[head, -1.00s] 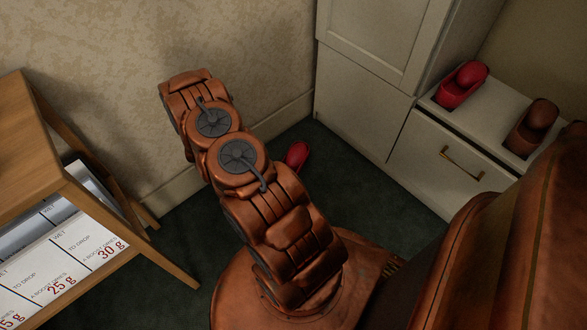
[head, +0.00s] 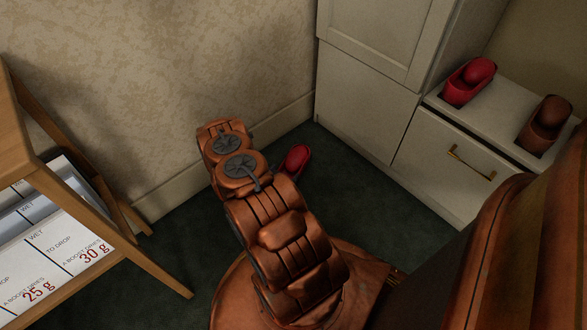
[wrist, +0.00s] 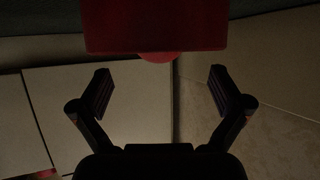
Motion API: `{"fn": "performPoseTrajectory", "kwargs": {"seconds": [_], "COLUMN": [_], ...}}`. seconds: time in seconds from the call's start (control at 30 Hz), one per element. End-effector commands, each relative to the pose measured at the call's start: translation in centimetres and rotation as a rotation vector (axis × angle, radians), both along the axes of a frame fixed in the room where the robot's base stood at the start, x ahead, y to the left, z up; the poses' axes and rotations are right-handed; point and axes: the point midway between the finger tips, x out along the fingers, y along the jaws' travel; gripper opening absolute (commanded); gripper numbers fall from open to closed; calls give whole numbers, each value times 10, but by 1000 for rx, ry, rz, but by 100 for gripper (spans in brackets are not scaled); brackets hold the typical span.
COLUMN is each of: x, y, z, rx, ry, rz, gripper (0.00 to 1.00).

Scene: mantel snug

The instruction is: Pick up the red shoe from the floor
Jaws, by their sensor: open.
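A red shoe (head: 296,158) lies on the dark green floor near the wall and the cabinet in the head view, partly hidden behind my arm. In the wrist view a red shape, seemingly the same shoe (wrist: 157,30), fills the top middle, just beyond the fingertips. My gripper (wrist: 161,80) is open, its two dark fingers spread apart with nothing between them. In the head view the gripper itself is hidden behind my arm.
A second red shoe (head: 469,82) and a brown shoe (head: 545,124) sit on the low white cabinet (head: 446,165) at right. A wooden stand (head: 112,243) holding printed packs is at left. The patterned wall (head: 165,85) closes off the back.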

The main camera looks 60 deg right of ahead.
Motion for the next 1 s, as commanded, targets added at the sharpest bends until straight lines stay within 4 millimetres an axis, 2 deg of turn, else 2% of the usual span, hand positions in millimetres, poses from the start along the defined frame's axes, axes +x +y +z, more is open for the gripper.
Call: {"fn": "performPoseTrajectory", "kwargs": {"seconds": [0.5, 0.83, 0.87, 1.0], "x": [4, 5, 5, 5], "y": [-46, -51, -51, -51], "z": [-16, -17, -17, -17], "rx": [-1, 0, 0, 0], "ry": [-1, 0, 0, 0], "rz": [0, 1, 1, 1], "gripper": [100, 100, 99, 84]}}
